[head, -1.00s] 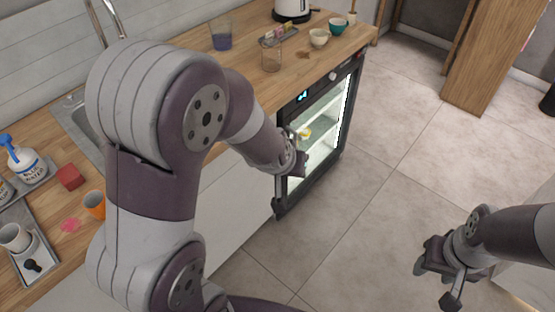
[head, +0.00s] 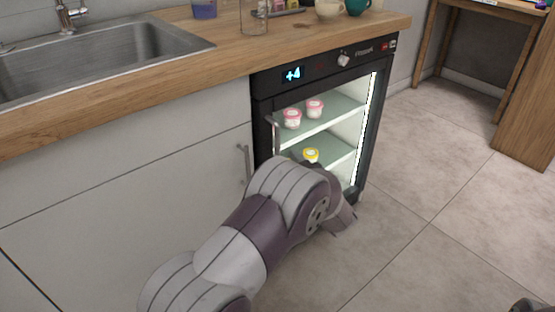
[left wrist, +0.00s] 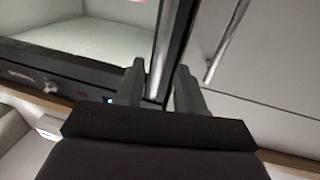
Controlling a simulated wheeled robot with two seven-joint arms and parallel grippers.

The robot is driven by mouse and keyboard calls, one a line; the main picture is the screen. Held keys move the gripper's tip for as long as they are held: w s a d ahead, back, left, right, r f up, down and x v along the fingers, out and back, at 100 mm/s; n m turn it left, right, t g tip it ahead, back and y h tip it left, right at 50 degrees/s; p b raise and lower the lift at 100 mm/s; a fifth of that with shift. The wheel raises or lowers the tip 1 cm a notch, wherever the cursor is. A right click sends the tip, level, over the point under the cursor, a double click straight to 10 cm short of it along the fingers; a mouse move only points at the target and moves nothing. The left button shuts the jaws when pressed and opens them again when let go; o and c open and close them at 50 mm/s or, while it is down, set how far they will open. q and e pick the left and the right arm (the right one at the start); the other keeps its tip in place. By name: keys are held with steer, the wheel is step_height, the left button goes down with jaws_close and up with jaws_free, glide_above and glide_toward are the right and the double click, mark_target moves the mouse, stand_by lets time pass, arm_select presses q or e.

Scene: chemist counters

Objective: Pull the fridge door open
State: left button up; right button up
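The black-framed fridge (head: 325,62) stands under the right end of the wooden counter. Its glass door looks shut, with lit shelves behind it. The upright bar handle (head: 276,138) is at the door's left edge and also shows in the left wrist view (left wrist: 180,35). My left gripper (left wrist: 160,85) has one finger on each side of the handle bar. The fingers look apart, with no clear contact. In the head view my left forearm hides this gripper and the lower door. A dark bit at the bottom right corner of the head view seems to be my right gripper (head: 530,305).
A white cabinet (head: 130,200) with its own bar handle (head: 243,165) adjoins the fridge on the left. A sink (head: 100,65), glasses and cups are on the counter. Small tubs (head: 291,119) stand inside the fridge. Floor (head: 430,200) to the right is clear.

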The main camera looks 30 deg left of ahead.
mark_target(279, 151)
arm_select(q)
steer(key=b+x, duration=0.1)
steer(key=x, duration=0.4)
steer(key=shift+f+b, duration=0.15)
steer(key=shift+b, duration=0.2)
steer(key=shift+w+a, duration=0.25)
steer(key=shift+a, duration=0.1)
jaws_close()
